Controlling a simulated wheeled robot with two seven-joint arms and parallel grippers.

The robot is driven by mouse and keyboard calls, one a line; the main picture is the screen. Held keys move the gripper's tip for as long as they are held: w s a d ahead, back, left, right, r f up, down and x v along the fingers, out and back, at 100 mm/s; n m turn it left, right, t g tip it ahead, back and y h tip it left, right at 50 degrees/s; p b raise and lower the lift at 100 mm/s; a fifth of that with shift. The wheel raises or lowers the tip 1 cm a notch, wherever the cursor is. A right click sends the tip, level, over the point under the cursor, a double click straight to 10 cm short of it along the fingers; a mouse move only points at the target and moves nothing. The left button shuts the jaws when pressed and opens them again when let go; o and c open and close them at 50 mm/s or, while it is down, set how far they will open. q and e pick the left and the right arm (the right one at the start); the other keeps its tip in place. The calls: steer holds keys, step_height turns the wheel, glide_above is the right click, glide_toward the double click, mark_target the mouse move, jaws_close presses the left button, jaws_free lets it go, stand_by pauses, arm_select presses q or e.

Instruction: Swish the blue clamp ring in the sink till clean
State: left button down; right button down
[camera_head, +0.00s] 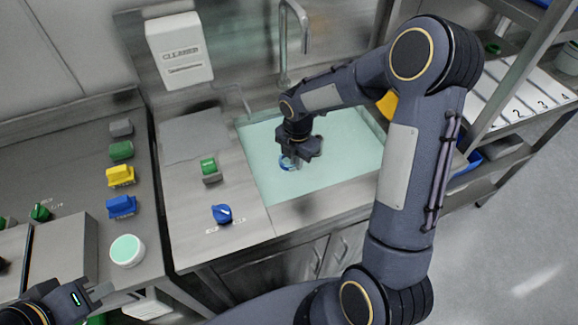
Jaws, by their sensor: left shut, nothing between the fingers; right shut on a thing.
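The blue clamp ring (288,164) shows at the tips of my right gripper (292,158), low over the pale green water of the sink (352,165). My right gripper is shut on the ring and partly hides it. I cannot tell how deep the ring is in the water or whether it is clean. My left gripper (103,291) is at the bottom left, shut and empty, away from the sink.
A faucet (284,50) rises behind the sink. A dispenser labelled CLEANER (181,50) hangs at the back. A blue knob (222,214) and a green switch (208,166) sit left of the basin. Several coloured blocks and a round green-topped container (126,250) stand further left. A shelf rack (520,95) is at right.

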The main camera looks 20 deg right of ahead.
steer(key=shift+r+p, duration=2.05)
steer(key=shift+r, duration=0.75)
step_height(320, 180, up, 4)
steer(key=p, duration=0.3)
